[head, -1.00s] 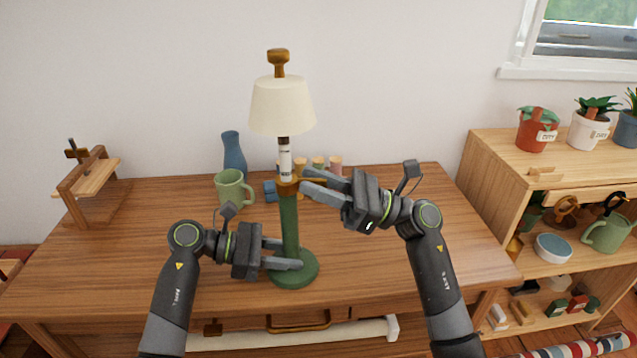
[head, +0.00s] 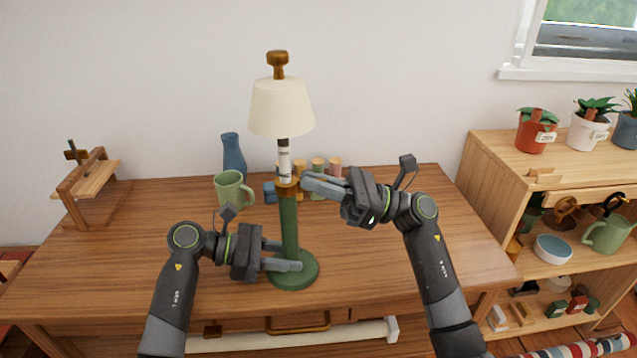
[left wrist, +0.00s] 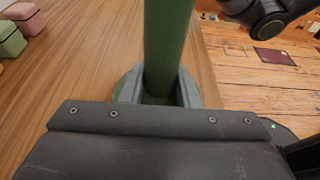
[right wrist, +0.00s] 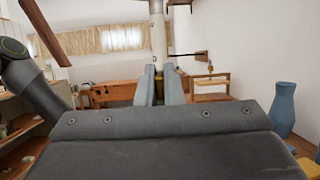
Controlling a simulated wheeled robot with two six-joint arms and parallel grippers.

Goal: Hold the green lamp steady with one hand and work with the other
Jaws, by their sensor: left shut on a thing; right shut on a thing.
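The green lamp stands upright on the desk, with a round green base (head: 306,270), a green stem (head: 288,225), a brass collar (head: 287,187), a white tube (head: 284,160) and a cream shade (head: 281,107) with a brown knob (head: 277,62). My left gripper (head: 290,257) is shut on the lower stem, just above the base; the left wrist view shows the stem (left wrist: 166,45) between its fingers. My right gripper (head: 296,184) is shut on the collar from the right. In the right wrist view its fingers flank the collar, partly hidden, below the white tube (right wrist: 158,38).
A green mug (head: 230,190), a blue vase (head: 233,153) and several small coloured pieces (head: 318,178) stand behind the lamp. A wooden stand (head: 88,187) is at the far left. A shelf unit (head: 500,165) with pots is at the right. The desk's front left is clear.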

